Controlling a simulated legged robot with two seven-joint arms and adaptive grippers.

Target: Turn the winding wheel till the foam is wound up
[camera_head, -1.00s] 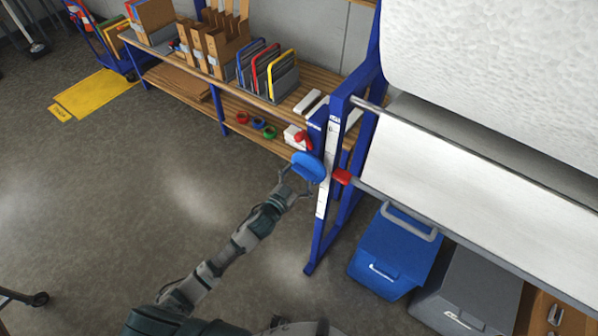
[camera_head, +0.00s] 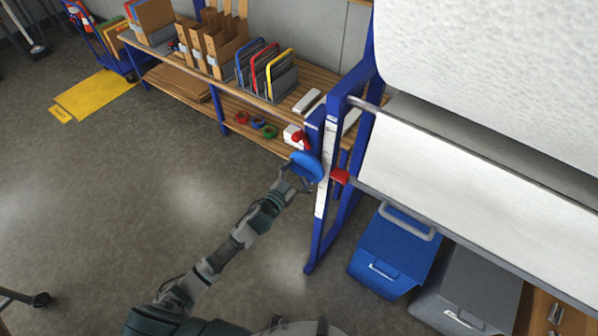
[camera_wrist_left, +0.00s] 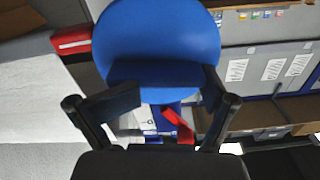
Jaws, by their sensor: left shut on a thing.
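The blue winding wheel (camera_head: 306,167) sits on the outer side of the blue rack's upright. My left gripper (camera_head: 290,180) is at the wheel and shut on it. In the left wrist view the wheel (camera_wrist_left: 158,40) fills the upper middle, with the fingers of my left gripper (camera_wrist_left: 165,92) on either side of its lower part. White foam hangs in a sheet (camera_head: 470,190) below a large white foam roll (camera_head: 490,70) on the right. A red piece (camera_head: 340,176) sits on the bar just inside the upright. My right gripper is not in view.
The blue rack upright (camera_head: 322,215) stands beside the wheel. A wooden shelf bench (camera_head: 185,72) with folders and tape rolls is behind. A blue bin (camera_head: 392,255) and a grey bin (camera_head: 468,290) stand under the foam.

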